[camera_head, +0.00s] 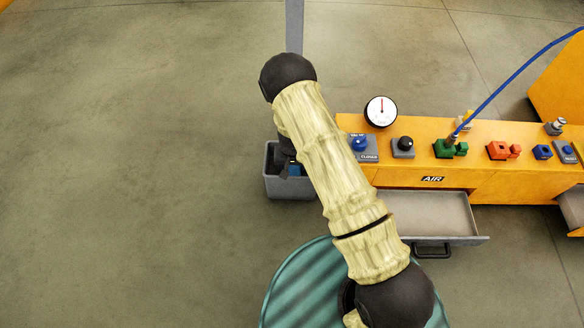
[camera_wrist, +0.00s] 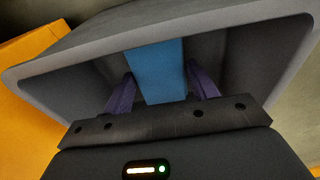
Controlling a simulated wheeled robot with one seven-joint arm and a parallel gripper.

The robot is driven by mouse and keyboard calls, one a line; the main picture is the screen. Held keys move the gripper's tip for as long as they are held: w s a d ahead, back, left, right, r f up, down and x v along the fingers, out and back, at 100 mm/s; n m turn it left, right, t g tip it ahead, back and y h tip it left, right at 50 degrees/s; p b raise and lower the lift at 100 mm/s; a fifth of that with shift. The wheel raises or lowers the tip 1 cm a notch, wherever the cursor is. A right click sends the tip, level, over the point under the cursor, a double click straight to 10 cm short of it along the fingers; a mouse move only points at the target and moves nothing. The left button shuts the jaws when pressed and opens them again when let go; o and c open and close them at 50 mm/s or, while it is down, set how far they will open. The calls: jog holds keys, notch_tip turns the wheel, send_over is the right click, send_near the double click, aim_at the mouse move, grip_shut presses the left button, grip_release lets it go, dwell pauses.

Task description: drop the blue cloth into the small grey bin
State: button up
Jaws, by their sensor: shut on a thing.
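The small grey bin (camera_head: 289,187) stands on the floor at the left end of the orange bench. In the wrist view its rim (camera_wrist: 70,53) and inner walls surround the fingers. My gripper (camera_wrist: 160,74) is shut on the blue cloth (camera_wrist: 157,88), which shows as a flat blue strip between the two fingers. The cloth and fingertips are at the bin's mouth, within its rim. In the head view a small patch of blue shows in the bin; my arm hides most of the gripper. I cannot tell whether the cloth touches the bin.
The orange bench (camera_head: 520,186) carries a gauge (camera_head: 381,111), several coloured fittings and a blue hose (camera_head: 515,73). An open grey drawer (camera_head: 430,216) juts out below. A teal round-topped thing (camera_head: 300,285) is under my arm. The floor at left is clear.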

aim_at(292, 172)
jog(key=o, duration=0.9)
jog(key=shift+o, duration=0.2)
notch_tip(292, 172, up, 12)
jog(key=s+p, duration=0.1)
jog(key=p, duration=0.6)
jog(key=shift+s+p, duration=0.25)
jog(key=shift+p, duration=0.15)
